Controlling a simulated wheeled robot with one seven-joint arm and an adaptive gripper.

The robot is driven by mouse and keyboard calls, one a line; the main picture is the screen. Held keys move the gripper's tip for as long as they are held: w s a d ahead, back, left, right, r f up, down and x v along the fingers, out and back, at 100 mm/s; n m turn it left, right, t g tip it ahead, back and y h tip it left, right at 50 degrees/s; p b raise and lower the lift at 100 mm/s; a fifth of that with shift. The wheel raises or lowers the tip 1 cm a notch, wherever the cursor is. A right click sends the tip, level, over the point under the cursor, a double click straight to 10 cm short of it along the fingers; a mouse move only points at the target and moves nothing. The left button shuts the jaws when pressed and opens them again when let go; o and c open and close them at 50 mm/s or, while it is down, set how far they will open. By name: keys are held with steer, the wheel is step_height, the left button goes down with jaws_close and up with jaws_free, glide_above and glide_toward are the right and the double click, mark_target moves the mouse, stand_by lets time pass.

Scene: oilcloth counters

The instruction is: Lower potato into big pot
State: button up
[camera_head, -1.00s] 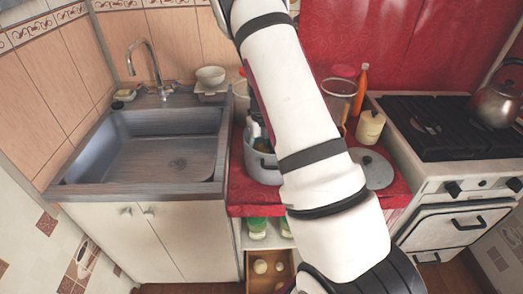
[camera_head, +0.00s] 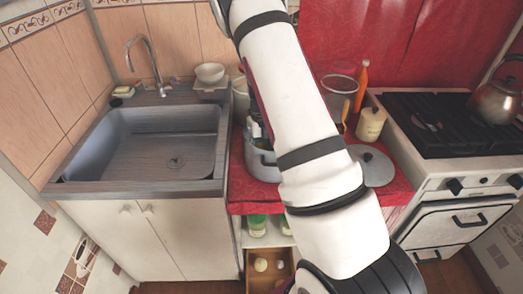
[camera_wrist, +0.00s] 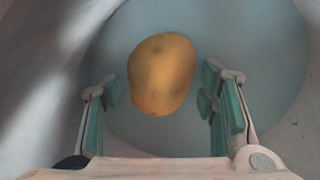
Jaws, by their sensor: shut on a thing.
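The big pot (camera_head: 262,168) is a grey metal pot on the red counter, partly hidden behind my arm in the head view. In the wrist view its pale bluish round floor (camera_wrist: 265,95) and walls surround my fingers. The potato (camera_wrist: 160,75) is yellow-brown and lies between the fingertips, over the pot's floor. My gripper (camera_wrist: 160,88) is shut on the potato, with teal pads either side and pointing down into the pot. Whether the potato touches the floor I cannot tell. In the head view my arm hides most of the gripper and the potato.
A grey lid (camera_head: 374,166) lies on the red counter (camera_head: 395,180) right of the pot. A cream canister (camera_head: 371,124), a clear jar (camera_head: 340,84) and an orange bottle (camera_head: 361,85) stand behind. The sink (camera_head: 145,145) is left, the stove (camera_head: 440,125) right. An open drawer (camera_head: 270,283) is below.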

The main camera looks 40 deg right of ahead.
steer(key=shift+f+b, duration=0.3)
steer(key=shift+f, duration=0.3)
stand_by(0.4)
steer(key=o, duration=1.3)
steer(key=shift+o, duration=0.2)
steer(key=shift+r, duration=0.1)
